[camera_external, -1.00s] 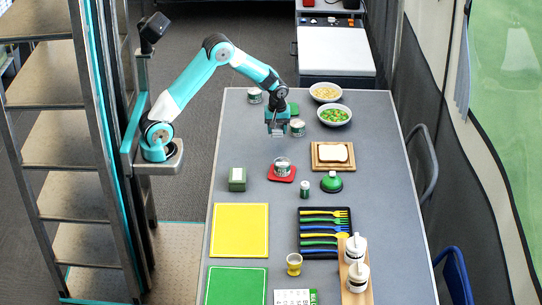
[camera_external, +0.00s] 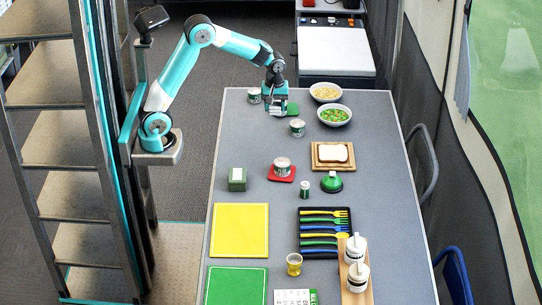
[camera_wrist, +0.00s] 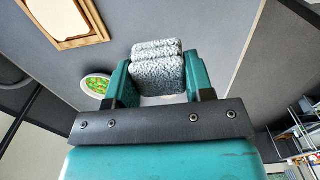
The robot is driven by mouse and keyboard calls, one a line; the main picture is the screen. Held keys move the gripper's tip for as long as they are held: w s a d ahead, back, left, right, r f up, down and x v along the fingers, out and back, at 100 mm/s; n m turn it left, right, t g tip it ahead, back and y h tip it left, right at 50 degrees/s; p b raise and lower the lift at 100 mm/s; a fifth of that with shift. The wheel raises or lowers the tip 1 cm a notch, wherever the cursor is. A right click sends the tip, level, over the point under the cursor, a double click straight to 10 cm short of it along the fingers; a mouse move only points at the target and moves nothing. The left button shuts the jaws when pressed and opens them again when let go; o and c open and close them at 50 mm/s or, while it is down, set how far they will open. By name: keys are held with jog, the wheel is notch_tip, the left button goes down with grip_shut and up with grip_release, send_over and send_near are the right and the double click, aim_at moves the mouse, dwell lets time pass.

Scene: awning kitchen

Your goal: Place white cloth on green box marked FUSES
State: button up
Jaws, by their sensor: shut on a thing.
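A folded, speckled grey-white cloth (camera_wrist: 157,72) is clamped between the two fingers of my gripper (camera_wrist: 160,88) in the wrist view. A small green box (camera_external: 237,184) with a white patch on top stands near the table's left edge, well in front of my gripper. Its lettering is too small to read. A flat green piece (camera_external: 293,109) lies just right of my gripper, partly hidden.
Cans stand near my gripper, one (camera_external: 297,127) in front and one (camera_external: 254,95) to the left. Two bowls (camera_external: 334,115) and a bread board (camera_external: 318,164) are at right. A can sits on a red coaster (camera_external: 271,175) right of the green box. A yellow board (camera_external: 240,230) lies in front.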

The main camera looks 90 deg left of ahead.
jog(key=s+d+r+p, duration=0.4)
jog(key=s+d+p, duration=0.25)
jog(key=d, duration=0.45)
jog(key=p, duration=0.3)
send_over(237, 174)
notch_tip(237, 174, down, 15)
jog(key=shift+f, duration=2.1)
jog(key=shift+f, duration=0.2)
jog(key=o, duration=0.9)
jog(key=shift+r, duration=0.1)
